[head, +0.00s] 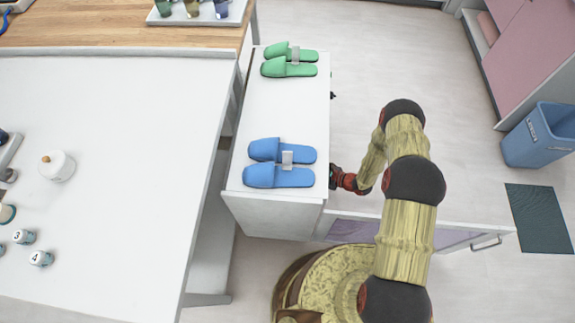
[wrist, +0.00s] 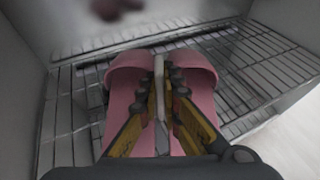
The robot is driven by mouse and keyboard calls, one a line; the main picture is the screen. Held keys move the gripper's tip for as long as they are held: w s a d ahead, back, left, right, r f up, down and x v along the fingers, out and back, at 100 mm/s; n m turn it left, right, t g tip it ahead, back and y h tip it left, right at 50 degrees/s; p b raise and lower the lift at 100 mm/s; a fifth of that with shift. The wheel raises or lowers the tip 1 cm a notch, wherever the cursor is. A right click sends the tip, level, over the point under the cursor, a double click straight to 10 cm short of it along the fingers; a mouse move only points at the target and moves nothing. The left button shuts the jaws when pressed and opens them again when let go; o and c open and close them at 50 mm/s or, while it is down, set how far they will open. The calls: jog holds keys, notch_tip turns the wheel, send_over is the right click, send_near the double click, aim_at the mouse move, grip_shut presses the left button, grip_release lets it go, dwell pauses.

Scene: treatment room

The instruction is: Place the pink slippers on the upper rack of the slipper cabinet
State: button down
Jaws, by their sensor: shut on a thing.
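The pink slippers (wrist: 134,88) lie side by side in the wrist view, toes pointing away from me. My gripper (wrist: 165,90) is shut between them on the pale upright tab (wrist: 159,72) that joins the pair. They are inside the slipper cabinet, over a wire rack (wrist: 258,62); I cannot tell whether they touch it. In the head view the white slipper cabinet (head: 285,110) stands left of my arm. My gripper is at its open side, mostly hidden there, and the pink slippers are out of sight.
Blue slippers (head: 280,176) and green slippers (head: 290,69) sit on the cabinet top. An open cabinet door with a handle (head: 487,243) extends to the right. A white table (head: 120,130) stands left. A blue bin (head: 540,135) stands right on otherwise fairly clear floor.

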jog(key=a, duration=0.1)
jog(key=w+a, duration=0.1)
jog(key=w+a+b, duration=0.1)
jog(key=a, duration=0.1)
jog(key=b+x, duration=0.1)
jog(key=x, duration=0.2)
jog(key=shift+a+r+b, duration=0.1)
jog(key=shift+a+b, duration=0.15)
jog(key=shift+b, duration=0.05)
jog(key=shift+f, duration=0.35)
jog(key=shift+r, duration=0.15)
jog(key=c, duration=2.5)
grip_release()
jog(key=shift+f, duration=0.2)
jog(key=o, duration=0.4)
jog(key=shift+o, duration=0.5)
